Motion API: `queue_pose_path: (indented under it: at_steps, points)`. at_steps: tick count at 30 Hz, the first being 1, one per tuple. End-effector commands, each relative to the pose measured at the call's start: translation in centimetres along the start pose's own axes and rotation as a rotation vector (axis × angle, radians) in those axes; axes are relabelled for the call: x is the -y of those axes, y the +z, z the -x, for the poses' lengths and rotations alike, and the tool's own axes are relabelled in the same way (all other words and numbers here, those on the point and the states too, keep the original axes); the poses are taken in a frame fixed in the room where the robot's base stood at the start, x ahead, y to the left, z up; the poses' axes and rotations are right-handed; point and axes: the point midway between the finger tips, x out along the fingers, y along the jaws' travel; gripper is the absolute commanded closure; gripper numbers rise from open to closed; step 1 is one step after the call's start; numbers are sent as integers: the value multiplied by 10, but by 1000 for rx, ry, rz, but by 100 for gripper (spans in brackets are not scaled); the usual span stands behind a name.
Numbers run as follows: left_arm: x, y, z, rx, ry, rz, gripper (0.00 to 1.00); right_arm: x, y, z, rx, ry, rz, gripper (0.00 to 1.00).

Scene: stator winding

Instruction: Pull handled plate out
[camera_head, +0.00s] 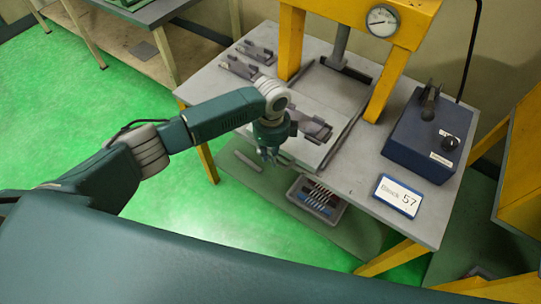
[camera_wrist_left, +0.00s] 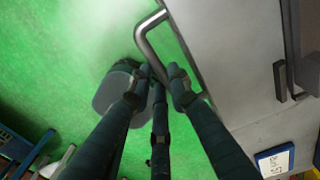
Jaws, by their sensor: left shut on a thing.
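The handled plate (camera_head: 306,150) is a flat grey plate at the front of the press table, with a dark grey fixture (camera_head: 317,128) on it. In the left wrist view the plate (camera_wrist_left: 232,75) fills the right side. Its bent metal handle (camera_wrist_left: 147,42) sticks out from the plate's edge. My left gripper (camera_head: 268,154) is at the plate's front edge. In the left wrist view its fingers (camera_wrist_left: 165,85) are closed around the lower part of the handle. The exact contact is partly hidden by the fingers. My right gripper is not in view.
A yellow press frame (camera_head: 290,45) with a gauge (camera_head: 382,20) stands over the table. A blue control box (camera_head: 425,135) and a label sign (camera_head: 398,196) are to the right. Small grey parts (camera_head: 240,68) lie at the back left. A tray (camera_head: 318,198) sits below the table's front edge.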

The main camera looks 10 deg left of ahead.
Motion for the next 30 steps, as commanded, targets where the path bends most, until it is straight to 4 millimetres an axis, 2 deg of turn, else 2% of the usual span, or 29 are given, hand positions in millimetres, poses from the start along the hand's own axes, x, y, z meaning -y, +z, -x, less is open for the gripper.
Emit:
queue_pose_path:
  at_steps: [8,9,12,23,26,30]
  points:
    - [2,-1,2,-3,-6,-3,100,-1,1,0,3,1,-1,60]
    - [2,-1,2,-3,-6,-3,80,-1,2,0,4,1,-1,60]
    - [2,-1,2,-2,-6,-2,63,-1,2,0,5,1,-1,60]
    - [2,0,6,-1,-5,0,63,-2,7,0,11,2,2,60]
    - [3,0,18,-1,-7,-1,63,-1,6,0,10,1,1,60]
    - [3,0,46,-1,-8,-2,63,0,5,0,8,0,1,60]
